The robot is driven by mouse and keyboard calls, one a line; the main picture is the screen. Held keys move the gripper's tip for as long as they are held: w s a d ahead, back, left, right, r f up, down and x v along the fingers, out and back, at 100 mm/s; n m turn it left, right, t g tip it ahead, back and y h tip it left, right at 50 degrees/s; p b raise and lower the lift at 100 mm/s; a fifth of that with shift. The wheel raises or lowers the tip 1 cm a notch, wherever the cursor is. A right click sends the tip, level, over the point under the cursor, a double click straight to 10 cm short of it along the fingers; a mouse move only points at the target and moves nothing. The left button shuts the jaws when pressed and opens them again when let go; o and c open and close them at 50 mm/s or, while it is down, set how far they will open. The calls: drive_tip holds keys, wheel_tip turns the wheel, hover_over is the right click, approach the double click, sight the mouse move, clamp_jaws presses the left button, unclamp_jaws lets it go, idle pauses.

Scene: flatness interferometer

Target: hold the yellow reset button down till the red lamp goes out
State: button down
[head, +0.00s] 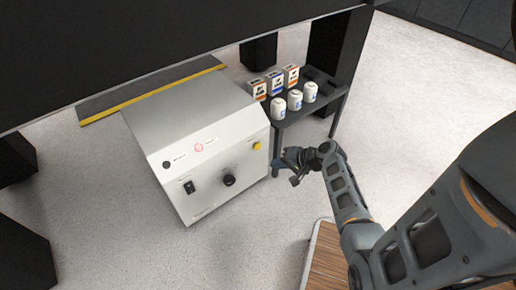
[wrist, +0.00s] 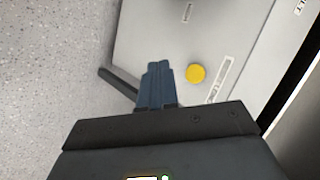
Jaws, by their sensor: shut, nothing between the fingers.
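The yellow reset button (head: 257,146) is on the right side of the sloped front panel of a light grey box (head: 190,105). In the wrist view the yellow button (wrist: 196,73) lies just right of my fingertips, with a gap in the picture. The red lamp (head: 198,148) is on the upper part of the same panel and looks lit, pinkish red. My gripper (head: 281,163) is shut and empty, near the right edge of the box. Its closed blue fingers (wrist: 158,68) point at the panel. I cannot tell how far they are from its surface.
The panel also carries a black knob (head: 228,180), a black rocker switch (head: 189,187) and a dark round indicator (head: 166,164). A dark side table (head: 318,103) behind my gripper holds white jars (head: 294,99) and small boxes (head: 274,82). The floor in front of the box is clear.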

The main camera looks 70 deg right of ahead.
drive_tip(key=w+d+b, duration=0.1)
drive_tip(key=w+d, duration=0.2)
drive_tip(key=w, duration=0.2)
drive_tip(key=shift+w+d, duration=0.2)
idle(2.0)
drive_tip(key=shift+w+d, duration=0.25)
drive_tip(key=shift+w, duration=0.15)
drive_tip(key=shift+w+d, duration=0.2)
drive_tip(key=shift+w, duration=0.1)
idle(2.9)
drive_tip(key=shift+s+a+r, duration=0.1)
drive_tip(key=shift+s+a, duration=0.35)
drive_tip(key=shift+s, duration=0.25)
idle(0.3)
drive_tip(key=shift+s+a+p, duration=0.35)
drive_tip(key=shift+s+a, duration=0.1)
drive_tip(key=shift+s, duration=0.25)
drive_tip(key=shift+s+a+p, duration=0.35)
drive_tip(key=shift+s+a, duration=0.05)
drive_tip(key=shift+s, duration=0.35)
drive_tip(key=shift+s+a+p, duration=0.35)
drive_tip(key=shift+s+a, duration=0.1)
drive_tip(key=shift+s, duration=0.25)
